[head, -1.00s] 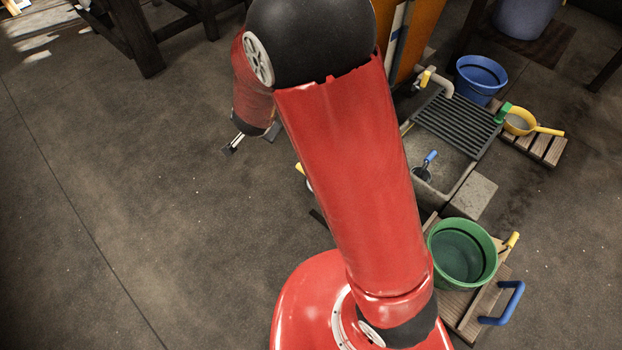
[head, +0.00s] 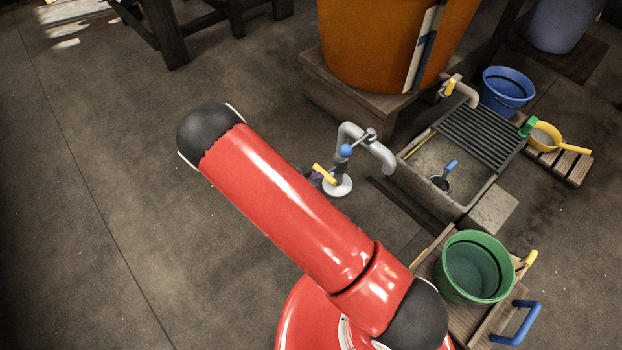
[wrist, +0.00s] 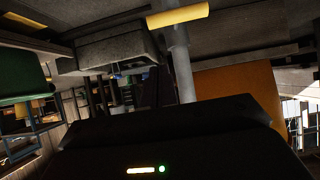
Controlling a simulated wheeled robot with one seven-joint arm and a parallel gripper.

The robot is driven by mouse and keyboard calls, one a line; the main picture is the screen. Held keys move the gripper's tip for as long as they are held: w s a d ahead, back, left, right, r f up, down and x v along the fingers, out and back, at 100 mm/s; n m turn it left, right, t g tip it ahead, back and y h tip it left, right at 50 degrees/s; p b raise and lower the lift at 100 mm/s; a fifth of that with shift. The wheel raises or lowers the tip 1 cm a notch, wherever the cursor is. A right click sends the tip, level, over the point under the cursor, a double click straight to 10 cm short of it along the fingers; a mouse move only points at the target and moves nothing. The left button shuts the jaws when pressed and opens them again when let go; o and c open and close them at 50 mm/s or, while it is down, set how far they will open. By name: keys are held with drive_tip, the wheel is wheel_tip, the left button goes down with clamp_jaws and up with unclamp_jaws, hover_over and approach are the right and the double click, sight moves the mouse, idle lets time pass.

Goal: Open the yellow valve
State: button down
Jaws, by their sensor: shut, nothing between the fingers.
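A yellow lever handle (head: 324,174) sits low on a grey standpipe (head: 349,135), above its round white base. In the wrist view a yellow bar (wrist: 178,15), which looks like this lever, crosses a grey pipe (wrist: 182,70) near the top edge. A second yellow handle (head: 450,88) is on the grey spout of the orange vat. My gripper (wrist: 170,108) is a dark shape across the lower wrist view, shut and empty. The yellow bar shows beyond and above it, apart from it in the picture. In the head view my red arm hides most of the gripper.
A blue knob (head: 346,151) is on the standpipe. The orange vat (head: 375,50) stands behind on a wooden base. A stone sink (head: 418,165), a green bucket (head: 470,285) and a blue bucket (head: 507,82) are at right. The floor at left is clear.

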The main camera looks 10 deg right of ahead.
sight(327, 180)
drive_tip(key=w+d+f, duration=0.1)
drive_tip(key=f, duration=0.1)
drive_tip(key=w+d+f, duration=0.1)
drive_tip(key=d+f, duration=0.2)
drive_tip(key=shift+w+f+b, duration=0.35)
drive_tip(key=shift+w+b, duration=0.05)
drive_tip(key=shift+w+d+f, duration=0.1)
drive_tip(key=shift+d+f, duration=0.05)
drive_tip(key=shift+f, duration=0.45)
